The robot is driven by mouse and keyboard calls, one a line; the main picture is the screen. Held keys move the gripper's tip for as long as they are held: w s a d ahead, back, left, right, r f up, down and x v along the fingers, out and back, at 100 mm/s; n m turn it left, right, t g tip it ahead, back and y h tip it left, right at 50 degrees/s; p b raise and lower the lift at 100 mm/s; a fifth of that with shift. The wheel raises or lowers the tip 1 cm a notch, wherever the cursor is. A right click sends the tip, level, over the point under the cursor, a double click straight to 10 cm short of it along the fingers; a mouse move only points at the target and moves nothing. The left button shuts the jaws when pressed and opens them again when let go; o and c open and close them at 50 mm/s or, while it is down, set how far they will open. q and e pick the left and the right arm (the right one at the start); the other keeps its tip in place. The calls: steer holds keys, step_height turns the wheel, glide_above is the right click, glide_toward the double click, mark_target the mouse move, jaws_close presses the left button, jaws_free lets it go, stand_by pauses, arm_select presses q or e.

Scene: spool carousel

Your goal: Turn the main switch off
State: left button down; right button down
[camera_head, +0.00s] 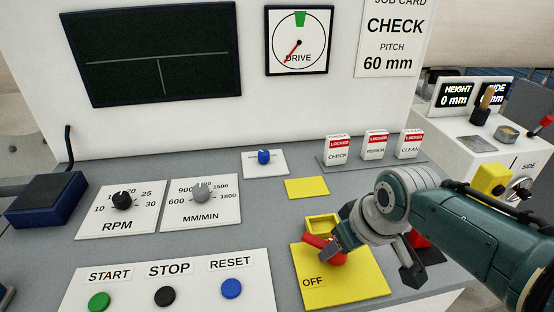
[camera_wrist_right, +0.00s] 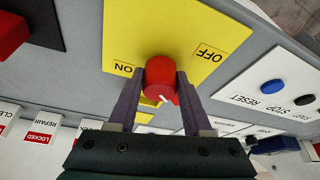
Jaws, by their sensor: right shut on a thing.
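The main switch is a red knob (camera_head: 322,249) on a yellow plate (camera_head: 350,288). In the head view its OFF label shows at the plate's lower left, and the gripper covers part of the plate. My right gripper (camera_head: 338,254) comes in from the right and is shut on the red knob. In the right wrist view the knob (camera_wrist_right: 160,76) sits between the two fingers (camera_wrist_right: 156,88), with a white mark on its near end. The ON label (camera_wrist_right: 123,68) is left of the knob and OFF (camera_wrist_right: 208,53) is to its right. I cannot tell the knob's exact setting.
START, STOP and RESET buttons (camera_head: 165,297) lie left of the yellow plate. RPM (camera_head: 122,200) and MM/MIN (camera_head: 201,193) knobs sit farther back. Locked red-and-white blocks (camera_head: 375,146) stand behind my right arm. A red part on a dark plate (camera_wrist_right: 12,35) is close by.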

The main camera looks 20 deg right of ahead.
steer(key=shift+w+a+r+n, duration=0.15)
steer(key=shift+w+r+n, duration=0.15)
steer(key=shift+n, duration=0.1)
steer(key=shift+n+y, duration=0.3)
steer(key=shift+n, duration=0.2)
stand_by(0.7)
steer(key=shift+n, duration=0.3)
steer(key=shift+n+y, duration=0.3)
stand_by(0.9)
steer(key=shift+n+b, duration=0.3)
stand_by(0.5)
steer(key=c, duration=0.7)
jaws_free()
steer(key=shift+c, duration=0.2)
steer(key=shift+o, duration=0.7)
steer(key=shift+a, duration=0.1)
steer(key=o, duration=0.3)
steer(key=shift+s+f, duration=0.15)
steer(key=shift+f, duration=0.05)
